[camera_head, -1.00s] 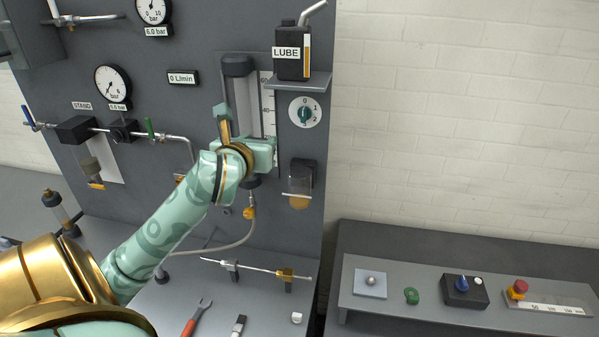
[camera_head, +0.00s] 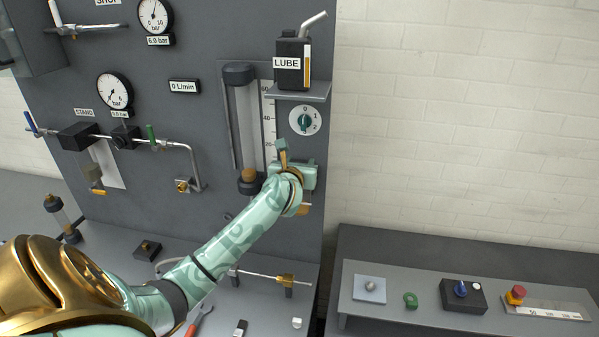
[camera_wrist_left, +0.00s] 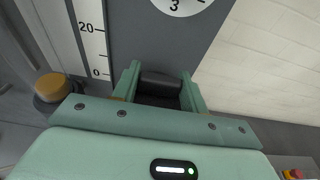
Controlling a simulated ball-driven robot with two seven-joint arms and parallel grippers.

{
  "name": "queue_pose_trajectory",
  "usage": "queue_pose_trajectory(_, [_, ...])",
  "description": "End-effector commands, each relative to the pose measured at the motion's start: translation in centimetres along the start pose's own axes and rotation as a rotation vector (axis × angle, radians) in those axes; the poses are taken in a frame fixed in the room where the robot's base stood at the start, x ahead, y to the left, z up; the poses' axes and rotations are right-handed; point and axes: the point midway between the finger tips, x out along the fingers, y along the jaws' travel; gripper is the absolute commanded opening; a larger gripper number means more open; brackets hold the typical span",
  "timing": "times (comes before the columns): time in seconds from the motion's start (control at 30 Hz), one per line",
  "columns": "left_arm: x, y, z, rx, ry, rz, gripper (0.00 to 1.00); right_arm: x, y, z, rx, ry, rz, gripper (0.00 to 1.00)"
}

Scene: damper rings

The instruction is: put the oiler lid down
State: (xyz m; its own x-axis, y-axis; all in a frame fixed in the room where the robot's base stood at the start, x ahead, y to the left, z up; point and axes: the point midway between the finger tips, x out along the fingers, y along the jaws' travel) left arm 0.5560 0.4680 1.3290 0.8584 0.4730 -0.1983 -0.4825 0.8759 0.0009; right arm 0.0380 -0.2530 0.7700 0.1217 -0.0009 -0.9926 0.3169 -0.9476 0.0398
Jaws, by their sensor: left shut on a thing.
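My left gripper (camera_head: 296,175) is in front of the panel, below the round 0-1-2 dial and over the oiler's spot. In the left wrist view its two green fingers (camera_wrist_left: 160,88) are closed on the sides of a dark rounded piece, the oiler lid (camera_wrist_left: 160,80). The head view hides the lid behind the gripper and wrist. The oiler's amber bowl (camera_head: 304,204) shows just under the gripper; whether lid and oiler touch cannot be told. My right gripper is not in view.
The flow tube (camera_head: 246,125) stands close left of the gripper. The shelf (camera_head: 298,91) with the LUBE can (camera_head: 292,65) is above. A thin rod on stands (camera_head: 270,279) lies below on the bench. A side console (camera_head: 420,300) is at the right.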

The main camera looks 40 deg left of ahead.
Motion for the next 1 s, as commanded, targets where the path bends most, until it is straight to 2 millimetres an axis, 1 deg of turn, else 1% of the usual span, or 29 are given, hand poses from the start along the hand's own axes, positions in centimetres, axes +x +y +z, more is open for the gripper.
queue_pose_trajectory(0.03, [0.3,-0.1,-0.8,-0.001,0.005,0.001,0.21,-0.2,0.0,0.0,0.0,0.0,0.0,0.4])
queue_pose_trajectory(0.1, [0.4,-0.1,-1.8,-0.001,0.005,0.001,0.21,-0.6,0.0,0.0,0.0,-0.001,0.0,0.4])
queue_pose_trajectory(0.17, [0.5,-0.1,-2.2,-0.002,0.004,0.0,0.21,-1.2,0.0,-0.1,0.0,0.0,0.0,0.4])
queue_pose_trajectory(0.37, [0.6,-0.1,-2.9,-0.001,0.006,0.0,0.21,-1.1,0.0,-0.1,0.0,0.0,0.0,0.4])
queue_pose_trajectory(0.4, [0.6,-0.1,-3.0,-0.001,0.008,0.0,0.49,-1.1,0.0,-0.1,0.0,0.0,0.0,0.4])
queue_pose_trajectory(0.47, [0.6,-0.1,-3.1,-0.001,0.01,0.0,0.65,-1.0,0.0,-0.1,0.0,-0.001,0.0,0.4])
queue_pose_trajectory(0.8, [0.6,0.0,-2.8,-0.001,0.004,0.0,0.65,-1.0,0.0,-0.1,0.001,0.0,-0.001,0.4])
queue_pose_trajectory(0.93, [0.7,0.0,-3.4,-0.001,0.002,0.0,0.65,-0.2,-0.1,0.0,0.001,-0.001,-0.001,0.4])
queue_pose_trajectory(1.0, [-0.4,-0.1,-3.2,-0.001,0.001,-0.001,0.65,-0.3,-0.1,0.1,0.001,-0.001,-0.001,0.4])
